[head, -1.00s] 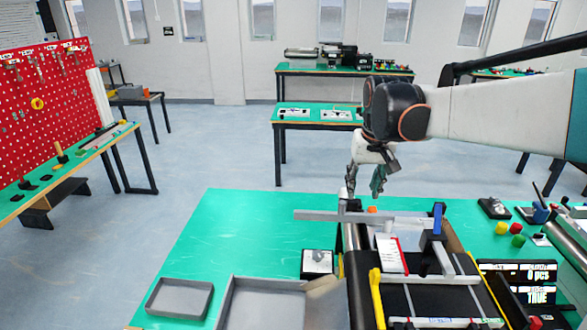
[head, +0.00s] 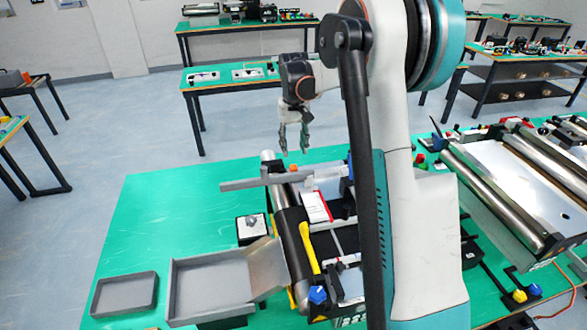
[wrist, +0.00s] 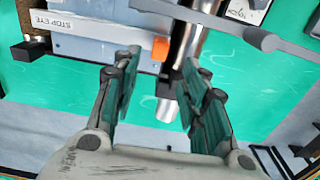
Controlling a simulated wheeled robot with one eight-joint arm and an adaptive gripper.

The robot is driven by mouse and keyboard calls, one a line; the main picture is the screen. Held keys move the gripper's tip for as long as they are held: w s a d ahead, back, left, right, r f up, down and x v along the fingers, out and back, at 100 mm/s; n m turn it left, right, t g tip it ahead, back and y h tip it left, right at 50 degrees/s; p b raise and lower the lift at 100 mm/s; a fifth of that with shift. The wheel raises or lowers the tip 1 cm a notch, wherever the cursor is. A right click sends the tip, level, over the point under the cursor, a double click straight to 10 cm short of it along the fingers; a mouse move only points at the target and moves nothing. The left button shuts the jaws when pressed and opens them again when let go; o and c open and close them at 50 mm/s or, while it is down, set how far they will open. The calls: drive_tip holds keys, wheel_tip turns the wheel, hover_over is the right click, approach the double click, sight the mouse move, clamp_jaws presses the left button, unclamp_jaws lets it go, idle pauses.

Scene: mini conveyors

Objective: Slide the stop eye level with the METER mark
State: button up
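A pale strip lettered STOP EYE (wrist: 75,25) shows at the top left of the wrist view, with a small black block (wrist: 25,50) at its left end. An orange piece (wrist: 160,48) sits right of the strip, beside a steel roller (wrist: 185,45). The orange piece also shows in the head view (head: 294,167). I cannot tell which part is the sliding stop eye, and I cannot make out a METER mark. My gripper (head: 293,150) points down above the conveyor's far end. In the wrist view its fingers (wrist: 158,85) are apart with nothing held between them.
A grey bar (head: 245,184) crosses the conveyor's far end below my gripper. Another roller conveyor (head: 515,190) stands at the right.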

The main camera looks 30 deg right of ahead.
sight(294, 167)
wheel_tip(294, 167, down, 10)
drive_tip(key=shift+r+b, duration=0.2)
drive_tip(key=shift+b, duration=0.1)
